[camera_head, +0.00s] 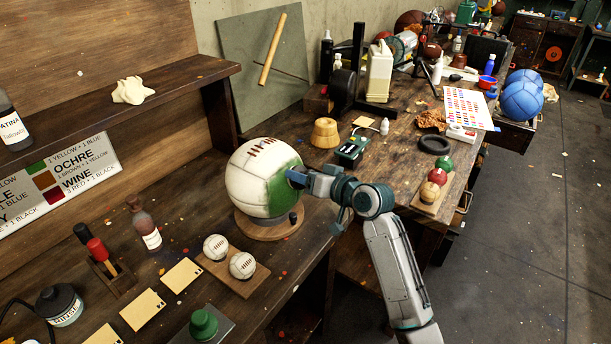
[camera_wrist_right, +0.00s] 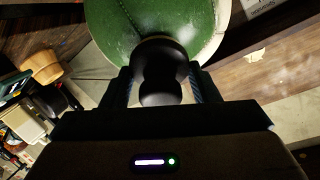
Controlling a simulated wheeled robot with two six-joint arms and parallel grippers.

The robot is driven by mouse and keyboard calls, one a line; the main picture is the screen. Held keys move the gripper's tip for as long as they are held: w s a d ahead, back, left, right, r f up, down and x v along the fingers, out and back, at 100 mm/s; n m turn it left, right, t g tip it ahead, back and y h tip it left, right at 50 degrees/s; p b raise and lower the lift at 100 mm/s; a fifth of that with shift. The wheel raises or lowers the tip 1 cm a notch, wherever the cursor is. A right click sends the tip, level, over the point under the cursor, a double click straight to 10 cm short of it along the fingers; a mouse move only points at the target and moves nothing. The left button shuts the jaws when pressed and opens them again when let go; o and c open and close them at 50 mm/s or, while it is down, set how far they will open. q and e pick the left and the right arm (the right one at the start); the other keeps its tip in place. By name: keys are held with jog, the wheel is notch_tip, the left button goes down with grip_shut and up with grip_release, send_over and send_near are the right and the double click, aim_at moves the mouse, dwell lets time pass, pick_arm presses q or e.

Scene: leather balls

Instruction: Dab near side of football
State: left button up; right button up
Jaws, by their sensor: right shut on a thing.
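The football (camera_head: 262,178) is a large white ball with dark lacing on top and a green patch on its right side. It sits on a round wooden stand (camera_head: 268,230). My right gripper (camera_head: 297,177) is at the ball's right side, by the green patch. In the right wrist view, it is shut on a dark knobbed dauber (camera_wrist_right: 160,88). The dauber's pale rim meets the green surface of the football (camera_wrist_right: 130,25); it looks to be touching, but the contact face is hidden. My left gripper is in neither view.
Two small white balls (camera_head: 242,265) sit on a wooden board left of my right arm. A green knob (camera_head: 203,323), a red-handled tool (camera_head: 98,250) and a brown bottle (camera_head: 145,225) stand nearby.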

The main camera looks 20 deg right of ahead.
jog(key=shift+r, duration=0.1)
dwell(0.3)
jog(key=shift+s+d+r+p, duration=0.3)
jog(key=shift+s+d+p, duration=0.15)
jog(key=shift+p, duration=0.1)
jog(key=s+d+r+p, duration=0.1)
jog(key=s, duration=0.1)
jog(key=s+d+r+p, duration=0.1)
jog(key=s+d, duration=0.1)
jog(key=shift+r+p, duration=0.15)
jog(key=shift+p, duration=0.15)
